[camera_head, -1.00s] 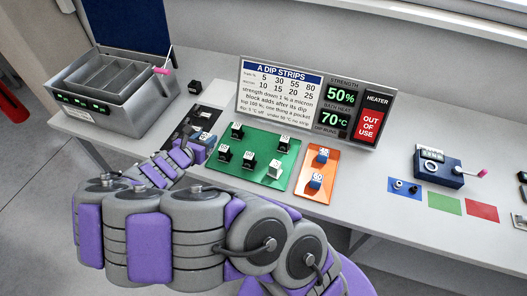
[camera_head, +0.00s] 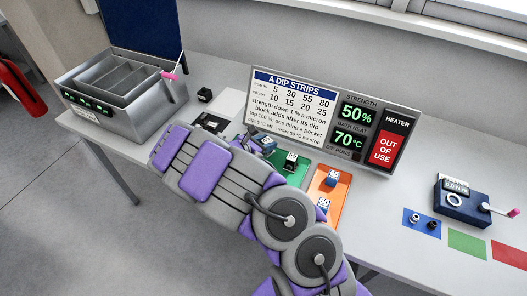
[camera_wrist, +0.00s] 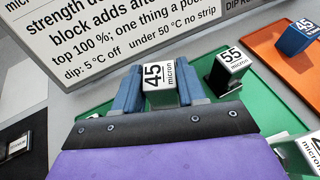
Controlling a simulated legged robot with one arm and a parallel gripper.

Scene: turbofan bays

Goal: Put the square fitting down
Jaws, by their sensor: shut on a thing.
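My gripper (camera_wrist: 160,90) is shut on the square fitting (camera_wrist: 157,77), a small block with a pale top marked "45 micron", between its two blue fingers. In the head view my gripper (camera_head: 262,141) is at the back left part of the green mat (camera_head: 300,171), and my arm hides much of that mat. In the wrist view the green mat (camera_wrist: 262,100) lies under and right of the fitting. I cannot tell whether the fitting touches it. A dark block marked "55 micron" (camera_wrist: 232,64) stands just right of the gripper, apart from it.
An orange mat (camera_head: 327,190) with two blue blocks lies right of the green mat. A sign panel (camera_head: 300,105) stands close behind. Another pale-topped block (camera_wrist: 311,150) is at lower right in the wrist view. A dark plate (camera_wrist: 25,160) is at left. A metal tank (camera_head: 120,110) stands far left.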

